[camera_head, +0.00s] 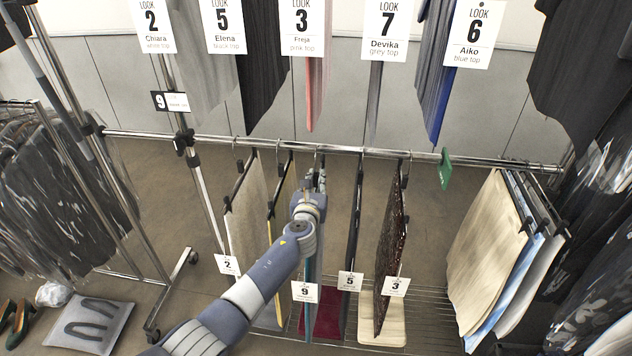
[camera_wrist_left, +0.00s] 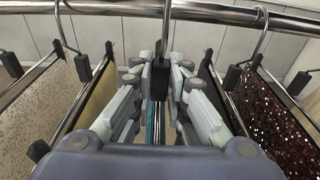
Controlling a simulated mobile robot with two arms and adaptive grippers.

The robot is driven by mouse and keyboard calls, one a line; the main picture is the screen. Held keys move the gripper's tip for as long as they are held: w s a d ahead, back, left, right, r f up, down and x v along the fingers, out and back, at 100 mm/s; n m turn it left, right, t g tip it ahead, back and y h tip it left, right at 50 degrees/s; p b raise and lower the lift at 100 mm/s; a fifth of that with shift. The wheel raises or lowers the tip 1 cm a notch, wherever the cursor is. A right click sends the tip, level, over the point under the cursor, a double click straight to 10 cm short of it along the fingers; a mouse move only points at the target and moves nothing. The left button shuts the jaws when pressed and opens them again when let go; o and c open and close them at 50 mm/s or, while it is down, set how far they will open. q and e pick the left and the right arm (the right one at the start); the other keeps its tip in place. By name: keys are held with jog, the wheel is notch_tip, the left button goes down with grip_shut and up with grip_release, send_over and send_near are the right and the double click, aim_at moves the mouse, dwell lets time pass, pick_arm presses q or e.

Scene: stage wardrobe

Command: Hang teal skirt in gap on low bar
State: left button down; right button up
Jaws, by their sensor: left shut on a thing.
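The teal skirt (camera_head: 308,268) hangs edge-on below my left gripper, mostly hidden by my arm, with a white 9 tag (camera_head: 305,292) at its lower part. My left gripper (camera_head: 320,182) is just under the low bar (camera_head: 350,151), shut on the skirt's hanger. In the left wrist view the fingers (camera_wrist_left: 161,80) close around the hanger's black clip block, and a thin teal strip (camera_wrist_left: 156,122) shows below. The hanger's hook (camera_wrist_left: 167,22) rises in front of the bar (camera_wrist_left: 215,12); I cannot tell whether it bears on it. My right gripper is out of view.
A cream skirt with tag 2 (camera_head: 228,264) and a yellowish one (camera_head: 276,240) hang left of my gripper. A dark skirt with tag 5 (camera_head: 351,282) and a brown sequined skirt (camera_head: 391,250) hang right. A green tag (camera_head: 445,169) hangs on the bar, followed by free bar.

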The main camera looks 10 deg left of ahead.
pick_arm(q)
jog(key=shift+r, duration=0.1)
jog(key=shift+w+d+b, duration=0.15)
jog(key=shift+w+b, duration=1.85)
jog(key=shift+w, duration=0.25)
jog(key=shift+w+b, duration=1.4)
jog(key=shift+b, duration=0.25)
jog(key=shift+w, duration=0.1)
jog(key=shift+f, duration=0.25)
jog(key=shift+f+b, duration=1.6)
jog(key=shift+b, duration=0.15)
